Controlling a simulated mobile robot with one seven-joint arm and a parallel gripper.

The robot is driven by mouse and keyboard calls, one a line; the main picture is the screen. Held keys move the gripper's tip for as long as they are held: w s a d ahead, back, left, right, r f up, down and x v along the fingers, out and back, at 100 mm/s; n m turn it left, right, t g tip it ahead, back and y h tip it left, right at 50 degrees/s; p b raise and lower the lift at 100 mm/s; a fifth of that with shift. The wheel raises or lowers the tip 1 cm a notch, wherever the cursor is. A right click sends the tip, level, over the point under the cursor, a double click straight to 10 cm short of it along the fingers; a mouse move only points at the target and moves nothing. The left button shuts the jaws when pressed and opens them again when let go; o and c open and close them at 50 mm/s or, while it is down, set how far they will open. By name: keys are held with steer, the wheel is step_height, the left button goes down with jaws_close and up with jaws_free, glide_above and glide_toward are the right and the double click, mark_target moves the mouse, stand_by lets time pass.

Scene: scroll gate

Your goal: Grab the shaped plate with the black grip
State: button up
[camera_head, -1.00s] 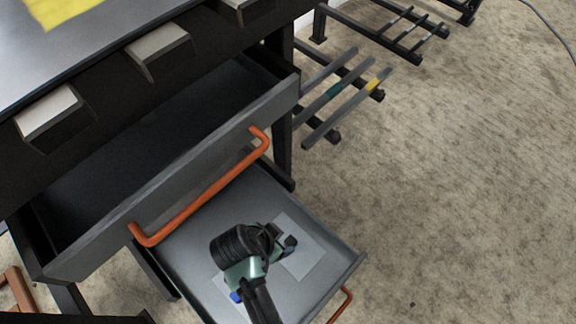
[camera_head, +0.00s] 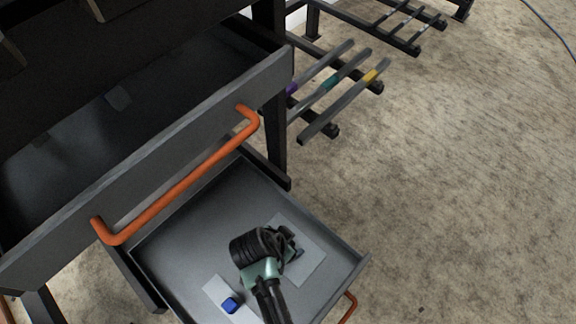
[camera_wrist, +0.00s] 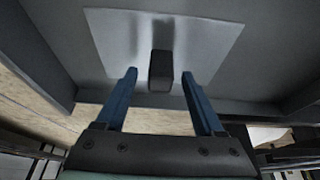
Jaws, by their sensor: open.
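The light grey plate with the black grip lies on the floor of the lower drawer. In the wrist view the plate (camera_wrist: 108,42) fills the upper middle, with the black grip (camera_wrist: 161,65) standing up from it. My gripper (camera_wrist: 160,76) is open, its two blue fingers on either side of the grip in the picture. I cannot tell whether the fingertips reach down beside the grip. In the head view my gripper (camera_head: 292,246) hangs over this plate (camera_head: 312,263) and hides its grip and left part.
A second pale plate (camera_head: 215,289) with a blue grip (camera_head: 230,305) lies to the left in the same lower drawer (camera_head: 160,270). The open upper drawer (camera_head: 150,150), with an orange handle (camera_head: 180,188), overhangs its back-left. Dark bars (camera_head: 345,100) stand right of the cabinet.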

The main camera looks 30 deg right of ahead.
steer(key=shift+r, duration=0.1)
jaws_close()
stand_by(1.2)
